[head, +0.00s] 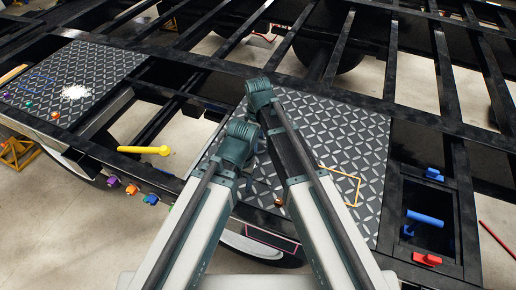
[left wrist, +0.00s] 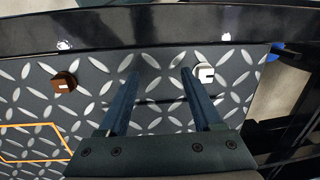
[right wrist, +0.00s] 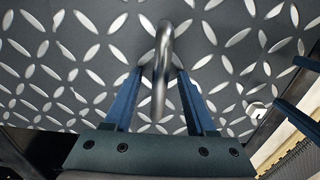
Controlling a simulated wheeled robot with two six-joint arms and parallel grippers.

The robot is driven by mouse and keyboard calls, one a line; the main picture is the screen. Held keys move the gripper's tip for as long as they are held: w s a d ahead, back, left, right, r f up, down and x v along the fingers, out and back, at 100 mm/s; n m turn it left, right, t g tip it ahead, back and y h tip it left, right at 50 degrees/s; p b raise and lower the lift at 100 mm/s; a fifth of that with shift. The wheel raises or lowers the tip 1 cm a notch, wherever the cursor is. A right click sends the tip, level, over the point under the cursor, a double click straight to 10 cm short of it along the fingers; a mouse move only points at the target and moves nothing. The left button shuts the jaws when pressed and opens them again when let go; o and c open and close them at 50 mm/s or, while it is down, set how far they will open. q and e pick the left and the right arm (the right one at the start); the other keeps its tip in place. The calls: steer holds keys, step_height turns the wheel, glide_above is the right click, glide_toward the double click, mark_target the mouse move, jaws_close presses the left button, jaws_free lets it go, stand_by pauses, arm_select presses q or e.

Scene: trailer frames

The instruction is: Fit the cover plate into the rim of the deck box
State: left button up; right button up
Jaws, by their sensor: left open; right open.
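A grey diamond-patterned plate (head: 335,130) lies in the black frame in the middle of the head view, with an orange outline on it. In the right wrist view, a curved metal handle (right wrist: 164,45) stands on a patterned plate (right wrist: 85,60). My right gripper (right wrist: 160,78) is open, its fingers on either side of the handle, not visibly closed on it. My left gripper (left wrist: 159,75) is open and empty over the patterned plate, between a brown knob (left wrist: 63,82) and a white knob (left wrist: 204,72). My arms hide part of the plate in the head view. I cannot make out the deck box for certain.
A dark square opening (head: 428,238) at the right has a blue bar (head: 425,218) and a red piece (head: 427,259). A yellow lever (head: 145,150) sticks out at the left. A second patterned plate (head: 95,65) lies at the upper left. My arms are close together.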

jaws_close()
stand_by(1.3)
